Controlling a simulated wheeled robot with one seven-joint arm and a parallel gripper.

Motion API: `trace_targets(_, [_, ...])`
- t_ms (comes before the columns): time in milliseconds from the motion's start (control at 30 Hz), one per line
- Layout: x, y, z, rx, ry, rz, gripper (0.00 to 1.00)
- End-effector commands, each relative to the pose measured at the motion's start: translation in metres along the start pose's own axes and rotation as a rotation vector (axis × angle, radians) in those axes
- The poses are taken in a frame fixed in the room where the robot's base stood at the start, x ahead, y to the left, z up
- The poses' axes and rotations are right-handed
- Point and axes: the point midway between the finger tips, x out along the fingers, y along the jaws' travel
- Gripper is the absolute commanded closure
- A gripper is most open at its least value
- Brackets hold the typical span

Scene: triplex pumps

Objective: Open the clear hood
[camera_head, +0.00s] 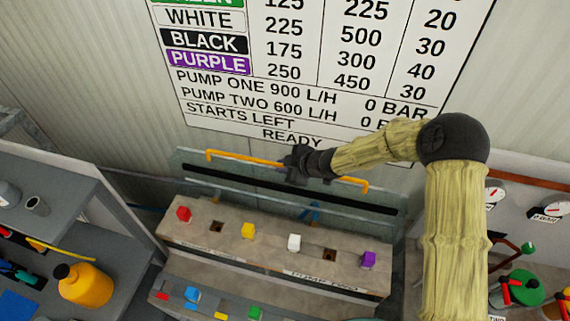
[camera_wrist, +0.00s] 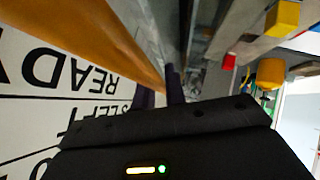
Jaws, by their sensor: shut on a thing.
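The clear hood (camera_head: 388,200) is a see-through pane with a black strip along it. It stands raised at the back of the grey block stand, near the wall. Its orange handle bar (camera_head: 245,158) runs along the top edge. My gripper (camera_head: 293,165) is shut on the handle near its middle and hides that part. In the wrist view the handle (camera_wrist: 90,35) passes close by, and the dark fingertips (camera_wrist: 165,85) are at its edge; the grip itself is partly hidden.
The stand (camera_head: 268,247) holds red, yellow, white and purple blocks, with two empty holes; more blocks sit below. A wall board (camera_head: 300,75) reads READY. A shelf with a yellow bottle (camera_head: 85,287) is at left. Gauges (camera_head: 548,212) and green-topped pots (camera_head: 522,288) are at right.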

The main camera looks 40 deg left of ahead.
Motion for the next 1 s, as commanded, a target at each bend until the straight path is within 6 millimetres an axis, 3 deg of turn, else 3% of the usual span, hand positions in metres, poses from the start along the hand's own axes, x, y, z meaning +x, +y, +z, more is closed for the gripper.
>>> trace_targets(100, [0.000, -0.001, 0.000, 0.000, -0.002, -0.002, 1.00])
trace_targets(133, [0.000, -0.001, 0.000, 0.000, -0.002, -0.002, 0.85])
trace_targets(233, [0.000, -0.001, 0.000, 0.000, -0.002, -0.002, 0.66])
trace_targets(667, [-0.007, 0.000, 0.003, 0.004, -0.003, 0.001, 0.66])
trace_targets(833, [-0.029, 0.001, 0.004, 0.002, -0.004, 0.003, 0.66])
trace_targets(1000, [-0.064, 0.001, 0.004, 0.002, -0.005, 0.004, 0.66])
